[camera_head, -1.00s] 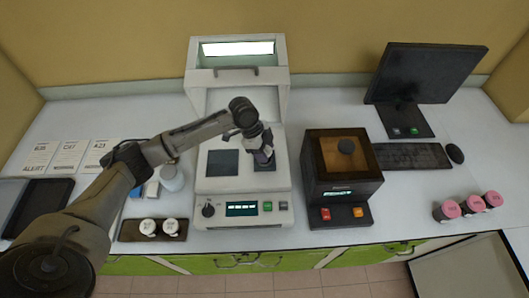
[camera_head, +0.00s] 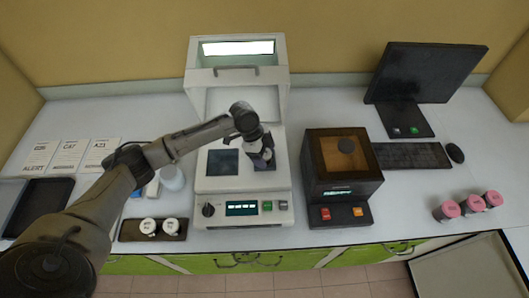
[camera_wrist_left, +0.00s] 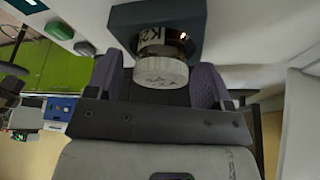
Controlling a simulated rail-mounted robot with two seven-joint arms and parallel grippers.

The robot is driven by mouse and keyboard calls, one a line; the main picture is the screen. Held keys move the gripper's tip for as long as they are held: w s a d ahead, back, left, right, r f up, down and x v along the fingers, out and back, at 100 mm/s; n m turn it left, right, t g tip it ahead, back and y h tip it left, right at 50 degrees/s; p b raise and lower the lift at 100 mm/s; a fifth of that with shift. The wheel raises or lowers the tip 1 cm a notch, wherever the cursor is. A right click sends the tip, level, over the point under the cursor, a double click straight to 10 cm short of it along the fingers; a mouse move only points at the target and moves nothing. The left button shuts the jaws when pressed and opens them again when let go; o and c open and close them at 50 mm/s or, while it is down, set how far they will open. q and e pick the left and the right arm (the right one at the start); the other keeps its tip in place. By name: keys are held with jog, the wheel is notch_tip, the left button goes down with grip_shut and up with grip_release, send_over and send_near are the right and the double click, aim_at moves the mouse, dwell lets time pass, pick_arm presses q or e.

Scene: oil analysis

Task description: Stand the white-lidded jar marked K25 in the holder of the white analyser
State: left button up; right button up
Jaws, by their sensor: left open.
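The white-lidded jar (camera_wrist_left: 161,62) shows in the left wrist view with a label partly readable as "K2". It sits in a dark blue square holder (camera_wrist_left: 190,18) of the white analyser (camera_head: 220,185). My left gripper (camera_wrist_left: 158,82) is open, with its purple finger pads on either side of the lid and apart from it. In the head view my left gripper (camera_head: 262,154) is over the right part of the analyser's deck and hides most of the holder and jar. My right gripper is not in view.
Two white-lidded jars stand on a dark tray (camera_head: 128,230) at the front left. A black device (camera_head: 340,190) stands right of the analyser, with pink-lidded jars (camera_head: 470,204) farther right. The analyser's raised hood (camera_head: 280,95) is behind my gripper.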

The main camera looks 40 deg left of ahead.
pick_arm(q)
jog(key=shift+r, duration=0.15)
jog(key=shift+a+r, duration=0.1)
jog(key=shift+r, duration=0.2)
jog(key=v, duration=1.1)
jog(key=shift+r, duration=0.15)
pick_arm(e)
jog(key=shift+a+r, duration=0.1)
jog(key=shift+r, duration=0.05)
